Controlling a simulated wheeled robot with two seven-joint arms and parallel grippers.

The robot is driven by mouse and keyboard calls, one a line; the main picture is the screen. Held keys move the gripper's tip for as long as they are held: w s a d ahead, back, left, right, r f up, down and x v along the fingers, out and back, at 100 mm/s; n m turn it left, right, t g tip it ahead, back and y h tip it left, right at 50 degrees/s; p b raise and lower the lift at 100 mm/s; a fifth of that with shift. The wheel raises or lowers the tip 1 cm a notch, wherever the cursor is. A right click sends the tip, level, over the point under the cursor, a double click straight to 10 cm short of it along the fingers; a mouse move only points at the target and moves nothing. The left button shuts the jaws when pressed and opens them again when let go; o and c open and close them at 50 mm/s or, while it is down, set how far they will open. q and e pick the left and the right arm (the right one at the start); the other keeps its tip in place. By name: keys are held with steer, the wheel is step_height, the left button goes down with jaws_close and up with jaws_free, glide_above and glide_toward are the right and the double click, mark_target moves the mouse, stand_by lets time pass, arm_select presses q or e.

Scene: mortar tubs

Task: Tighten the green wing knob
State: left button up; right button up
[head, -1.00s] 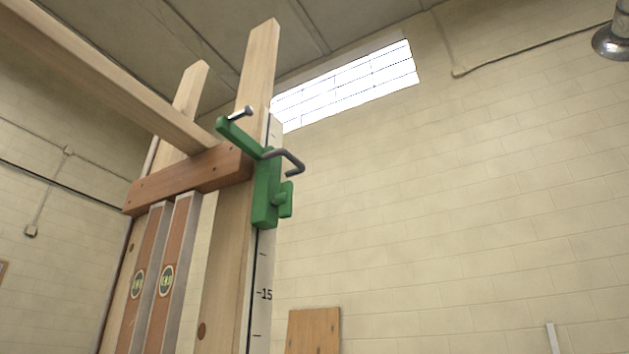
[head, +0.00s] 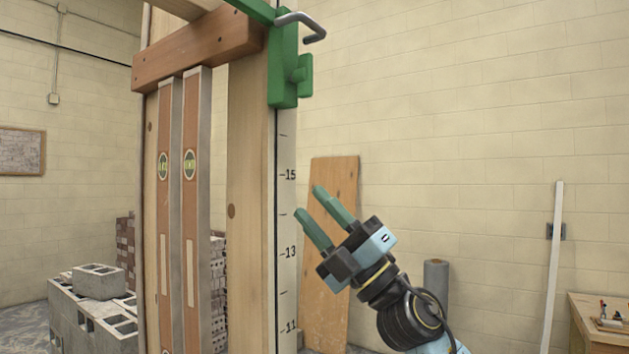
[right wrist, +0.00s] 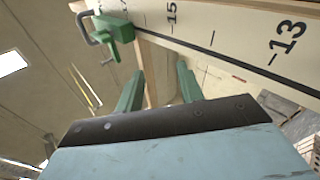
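The green wing knob (head: 304,75) sticks out from the right side of a green bracket (head: 283,60) on a wooden post, at the top of the head view. The bracket carries a bent grey rod (head: 304,24). The right wrist view shows the green bracket and knob (right wrist: 122,33) at upper left, beyond the fingers. My right gripper (head: 316,208) is open and empty, with its two green fingers pointing up and left. It is below and a little right of the knob, apart from it. Its open fingers also show in the right wrist view (right wrist: 158,80). My left gripper is not in view.
A white scale strip (head: 287,215) with numbers runs down the post. Two spirit levels (head: 190,220) stand left of it. A wooden board (head: 335,250) leans on the wall behind my right gripper. Concrete blocks (head: 97,280) are stacked at lower left.

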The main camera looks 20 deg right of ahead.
mark_target(312, 63)
steer(key=s+a+r+n+g, duration=0.1)
steer(key=s+r+n+g, duration=0.2)
steer(key=r+n+g, duration=0.3)
steer(key=s+a+r+n+g, duration=0.2)
steer(key=s+r+n+g, duration=0.15)
steer(key=r+n, duration=0.45)
steer(key=s+d+r+m+t+h, duration=0.1)
steer(key=s+d+r+t+h, duration=0.15)
steer(key=d+r+h, duration=0.2)
steer(key=s+d+r+t+h, duration=0.1)
steer(key=d+r+t+h, duration=0.25)
steer(key=d+h, duration=0.2)
steer(key=p+x, duration=0.1)
steer(key=x, duration=0.2)
steer(key=p+x, duration=0.2)
steer(key=x, duration=0.2)
steer(key=r+p+x, duration=0.1)
steer(key=x, duration=0.3)
steer(key=shift+w+a+p, duration=0.15)
steer(key=shift+w+p, duration=0.1)
steer(key=shift+p, duration=0.05)
steer(key=shift+w+a, duration=0.4)
steer(key=shift+w, duration=0.15)
steer(key=shift+f, duration=0.1)
steer(key=shift+c, duration=0.5)
jaws_close()
